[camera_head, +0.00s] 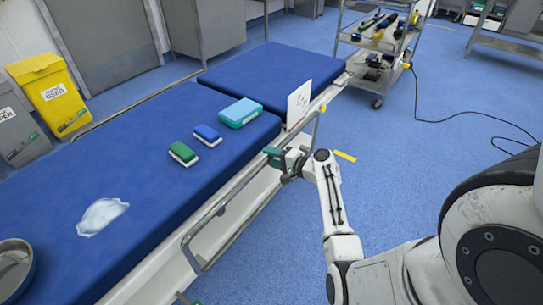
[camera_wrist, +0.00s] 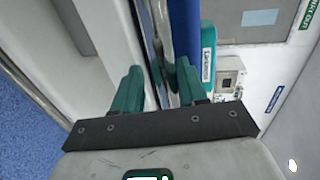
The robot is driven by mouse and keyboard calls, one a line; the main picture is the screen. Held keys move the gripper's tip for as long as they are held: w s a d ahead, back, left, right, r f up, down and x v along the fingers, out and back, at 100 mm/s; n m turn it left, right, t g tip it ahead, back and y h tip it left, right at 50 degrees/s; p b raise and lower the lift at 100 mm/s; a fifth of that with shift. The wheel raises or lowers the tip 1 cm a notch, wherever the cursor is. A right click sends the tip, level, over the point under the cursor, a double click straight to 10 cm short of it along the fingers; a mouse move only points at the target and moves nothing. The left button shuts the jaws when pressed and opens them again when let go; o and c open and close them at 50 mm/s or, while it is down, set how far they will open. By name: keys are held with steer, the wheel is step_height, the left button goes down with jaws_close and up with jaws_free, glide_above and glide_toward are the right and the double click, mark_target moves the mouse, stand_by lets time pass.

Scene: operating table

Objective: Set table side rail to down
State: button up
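The operating table (camera_head: 150,130) has a blue padded top and runs diagonally through the head view. Its side rail (camera_head: 230,191), a grey tubular bar with bent end posts, runs along the table's right side near the mattress edge. My gripper (camera_head: 279,157), with green fingers, is at the rail's upper part, beside the mattress. In the wrist view, the fingers of my gripper (camera_wrist: 158,78) stand apart, with the metal rail (camera_wrist: 149,35) running through the gap between them. I cannot tell whether either finger touches the rail.
On the mattress lie a green-and-white block (camera_head: 183,153), a blue-and-white block (camera_head: 207,135), a teal box (camera_head: 239,112) and a crumpled white cloth (camera_head: 102,215). A white card (camera_head: 299,103) stands at the edge. A tool cart (camera_head: 378,45) stands behind. The floor right of the table is open.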

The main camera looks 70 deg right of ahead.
steer(key=shift+o, duration=0.8)
steer(key=shift+f, duration=0.1)
steer(key=p+v, duration=0.2)
steer(key=v, duration=0.9)
steer(key=shift+w, duration=0.1)
